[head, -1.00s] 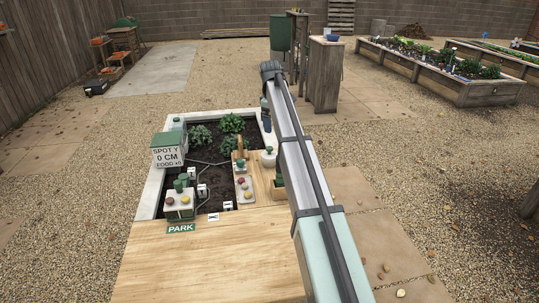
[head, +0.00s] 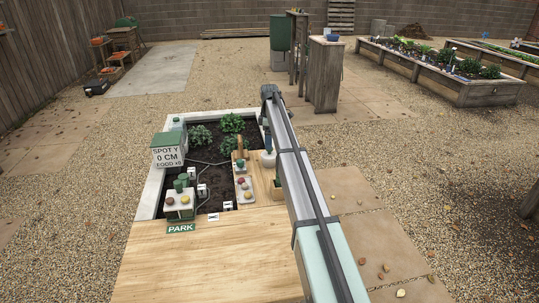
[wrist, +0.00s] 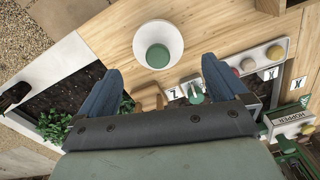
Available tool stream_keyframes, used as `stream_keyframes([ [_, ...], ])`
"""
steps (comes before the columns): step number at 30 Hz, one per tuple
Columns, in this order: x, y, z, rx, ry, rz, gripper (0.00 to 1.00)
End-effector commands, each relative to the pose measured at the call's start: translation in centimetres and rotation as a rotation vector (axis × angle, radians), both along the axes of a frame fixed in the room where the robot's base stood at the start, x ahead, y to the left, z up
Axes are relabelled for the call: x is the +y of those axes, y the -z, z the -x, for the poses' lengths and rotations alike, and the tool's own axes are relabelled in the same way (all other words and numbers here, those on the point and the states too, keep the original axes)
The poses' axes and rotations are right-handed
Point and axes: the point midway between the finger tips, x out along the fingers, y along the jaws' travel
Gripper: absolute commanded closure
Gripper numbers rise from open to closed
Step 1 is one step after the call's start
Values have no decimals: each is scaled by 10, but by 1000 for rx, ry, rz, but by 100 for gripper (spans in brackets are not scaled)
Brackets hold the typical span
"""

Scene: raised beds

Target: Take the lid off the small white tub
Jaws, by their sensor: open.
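The small white tub (wrist: 144,29) is seen from above in the wrist view as a white round with a green disc (wrist: 158,56) in its middle. I cannot tell whether the disc is the lid or its knob. In the head view the tub (head: 268,159) stands on the wooden top beside the soil bed, partly hidden. My gripper (wrist: 162,68) is open and empty, its two blue fingers apart. In the wrist view the tub lies just beyond the fingertips, about midway between them. The gap in height cannot be told.
Left of the tub lies a soil bed (head: 205,155) with green plants and a pale rim. A tray with coloured knobs (head: 244,190) and a wooden block (wrist: 147,97) are close by. A sign box (head: 168,156) stands at the bed's left. The front wooden top (head: 215,255) is clear.

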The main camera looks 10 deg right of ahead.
Motion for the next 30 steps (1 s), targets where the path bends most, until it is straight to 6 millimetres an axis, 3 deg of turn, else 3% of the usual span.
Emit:
stream_keyframes([
  [10, 0, 23, -1, 0, 1, 0, 0],
  [19, 0, 60, -3, 0, 1, 0, 0],
  [27, 0, 64, -3, -1, 1, 0, 0],
  [30, 0, 64, -3, -1, 1, 0, 9],
])
